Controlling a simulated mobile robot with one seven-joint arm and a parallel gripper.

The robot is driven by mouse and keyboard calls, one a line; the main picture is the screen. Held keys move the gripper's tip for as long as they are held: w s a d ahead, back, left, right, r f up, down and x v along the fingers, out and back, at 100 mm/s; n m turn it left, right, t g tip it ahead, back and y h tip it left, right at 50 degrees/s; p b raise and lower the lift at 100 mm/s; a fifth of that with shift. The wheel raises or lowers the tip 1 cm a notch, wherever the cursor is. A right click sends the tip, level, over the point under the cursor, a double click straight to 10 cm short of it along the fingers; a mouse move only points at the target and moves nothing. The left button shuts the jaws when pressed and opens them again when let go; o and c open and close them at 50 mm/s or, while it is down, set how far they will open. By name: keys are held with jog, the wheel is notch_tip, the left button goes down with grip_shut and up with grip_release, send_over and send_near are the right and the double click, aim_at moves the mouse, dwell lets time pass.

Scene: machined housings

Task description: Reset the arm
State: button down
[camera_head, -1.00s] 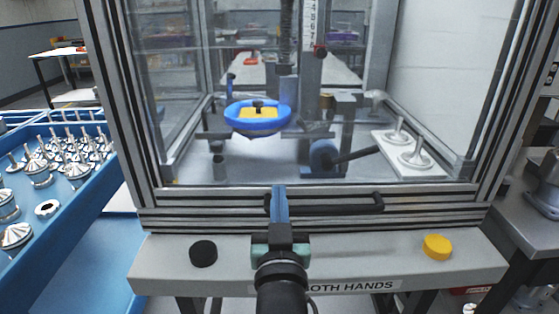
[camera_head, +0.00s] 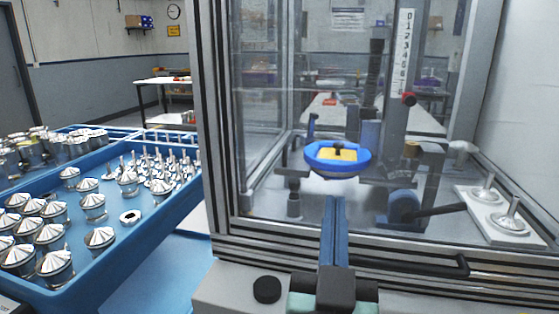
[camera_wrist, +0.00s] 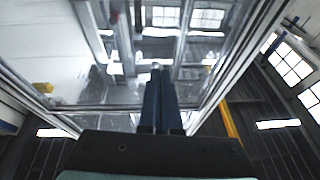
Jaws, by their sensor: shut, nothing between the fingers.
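My gripper (camera_head: 333,205) is at the lower middle of the head view, in front of the framed glass enclosure (camera_head: 222,150). Its two blue fingers are together, with nothing between them. In the wrist view my gripper (camera_wrist: 158,75) shows the fingers side by side, pointing toward the clear panel and metal frame. The dark handle bar (camera_head: 425,263) on the enclosure's front is to the right of the fingers and apart from them. I cannot tell whether the fingertips touch the panel.
Inside the enclosure are a blue bowl-shaped fixture (camera_head: 337,165) and a white plate (camera_head: 505,222) with metal parts. A blue tray (camera_head: 150,222) of machined housings stands at the left. A black button (camera_head: 267,289) sits on the front ledge. A white table (camera_head: 160,81) stands behind.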

jog(key=s+a+r+n+t+y, duration=0.1)
jog(key=s+a+r+t+y, duration=0.15)
jog(key=r, duration=0.45)
jog(key=s+a+r+n+t+y, duration=0.1)
jog(key=s+a+r, duration=0.25)
jog(key=r, duration=0.45)
jog(key=s+a+r+n+t+y, duration=0.1)
jog(key=s+a+r+t, duration=0.1)
jog(key=s+r, duration=0.35)
notch_tip(320, 180, up, 20)
jog(key=w+p, duration=0.2)
jog(key=p, duration=1.7)
jog(key=shift+w+d, duration=0.15)
jog(key=shift+d+r, duration=0.1)
